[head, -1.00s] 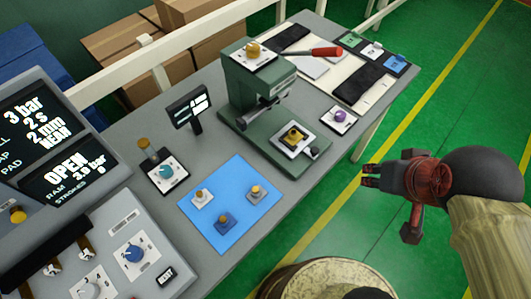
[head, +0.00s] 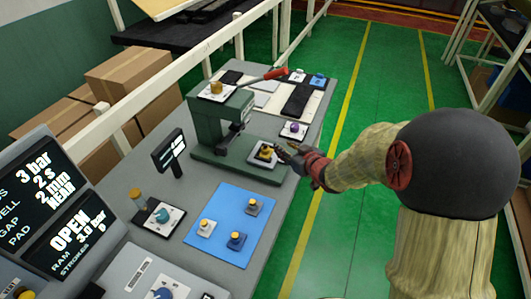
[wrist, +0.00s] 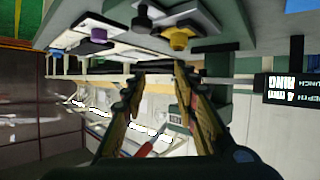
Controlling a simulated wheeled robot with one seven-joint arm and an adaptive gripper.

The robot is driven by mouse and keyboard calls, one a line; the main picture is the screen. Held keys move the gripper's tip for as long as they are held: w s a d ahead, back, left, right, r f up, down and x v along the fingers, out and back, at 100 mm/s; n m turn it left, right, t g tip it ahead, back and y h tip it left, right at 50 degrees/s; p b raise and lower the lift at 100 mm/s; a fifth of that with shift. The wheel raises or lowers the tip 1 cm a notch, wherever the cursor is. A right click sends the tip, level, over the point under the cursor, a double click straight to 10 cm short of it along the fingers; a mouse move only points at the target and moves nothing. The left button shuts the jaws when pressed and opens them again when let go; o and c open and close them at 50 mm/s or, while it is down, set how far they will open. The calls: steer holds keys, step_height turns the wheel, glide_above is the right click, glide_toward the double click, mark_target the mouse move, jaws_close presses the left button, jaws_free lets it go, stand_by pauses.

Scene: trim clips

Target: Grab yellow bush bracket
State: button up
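A yellow part (head: 265,152) sits on a white plate on the base of the green press; it also shows in the wrist view (wrist: 180,38), beside a dark knob (wrist: 142,20). On the blue mat (head: 222,203) stand a bracket with a yellow top (head: 254,205), a paler bracket with a yellowish top (head: 206,226) and a blue bracket with a yellowish top (head: 236,240). I cannot tell which is the yellow bush bracket. My gripper (head: 285,149) is just right of the press base, by the bench edge. In the wrist view its fingers (wrist: 158,75) are apart and empty.
The green press (head: 217,120) stands mid-bench, with a purple knob (head: 294,127) on a white plate behind my gripper. A small display (head: 168,152) and a teal knob (head: 162,215) stand left of the mat. Green floor (head: 350,225) is open to the right.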

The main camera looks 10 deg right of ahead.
mark_target(267, 148)
steer(key=a+f+y, duration=0.2)
steer(key=f, duration=0.1)
steer(key=shift+w+f, duration=0.1)
steer(key=shift+w, duration=0.1)
steer(key=b+x, duration=0.2)
steer(key=x, duration=0.5)
steer(key=shift+a+f+b, duration=0.15)
steer(key=shift+f+b, duration=0.05)
steer(key=shift+b, duration=0.15)
steer(key=shift+w, duration=0.2)
steer(key=c, duration=0.3)
steer(key=c, duration=0.4)
jaws_close()
